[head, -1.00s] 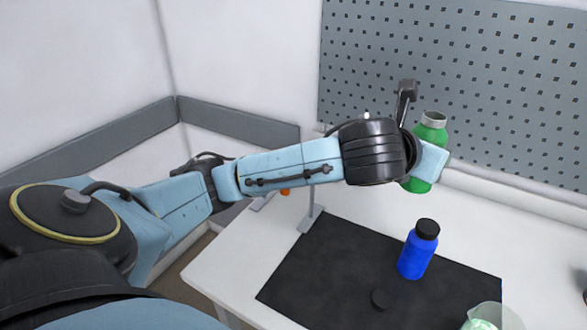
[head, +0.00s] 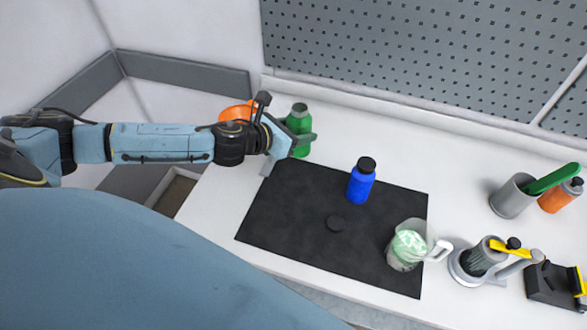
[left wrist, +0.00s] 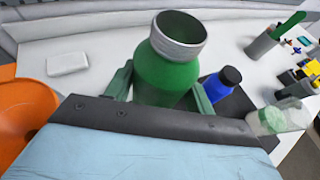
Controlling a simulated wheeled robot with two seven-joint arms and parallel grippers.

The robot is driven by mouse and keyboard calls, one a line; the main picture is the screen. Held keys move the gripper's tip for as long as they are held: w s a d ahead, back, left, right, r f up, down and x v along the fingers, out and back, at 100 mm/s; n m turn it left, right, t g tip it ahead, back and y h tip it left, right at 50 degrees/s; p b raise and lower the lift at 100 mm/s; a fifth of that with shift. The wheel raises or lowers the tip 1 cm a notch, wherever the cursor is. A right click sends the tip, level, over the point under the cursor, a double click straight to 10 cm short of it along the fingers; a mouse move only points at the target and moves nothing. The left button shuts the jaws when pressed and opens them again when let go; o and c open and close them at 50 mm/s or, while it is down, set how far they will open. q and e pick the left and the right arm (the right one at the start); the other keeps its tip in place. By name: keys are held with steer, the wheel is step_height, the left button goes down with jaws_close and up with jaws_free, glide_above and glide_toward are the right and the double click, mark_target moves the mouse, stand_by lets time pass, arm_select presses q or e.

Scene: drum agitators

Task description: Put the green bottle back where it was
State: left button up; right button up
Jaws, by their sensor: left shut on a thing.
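The green bottle (head: 299,117) is upright and has no cap on its silver neck. It is at the back left of the white table, beyond the black mat's corner; I cannot tell whether its base touches the table. My left gripper (head: 301,138) is shut on its body. In the left wrist view, the bottle (left wrist: 166,72) stands between the green fingers of the gripper (left wrist: 163,92), with its open mouth up. Its lower part is hidden by the gripper. My right gripper is not in view.
An orange bowl (left wrist: 22,108) is left of the gripper. Holders with tools (head: 512,196) and a black stand (head: 552,285) are at right.

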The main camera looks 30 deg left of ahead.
arm_select(q)
steer(key=shift+s+a+f+m+h, duration=0.2)
steer(key=shift+s+f+m+h, duration=0.1)
steer(key=shift+s+f, duration=0.25)
step_height(320, 180, down, 5)
steer(key=shift+s+f+b, duration=0.15)
steer(key=shift+f+b, duration=0.05)
steer(key=shift+b, duration=0.35)
steer(key=shift+f+b, duration=0.6)
steer(key=shift+f, duration=1.7)
steer(key=shift+f, duration=0.2)
steer(key=o, duration=0.8)
steer(key=shift+c, duration=0.2)
steer(key=o, duration=0.4)
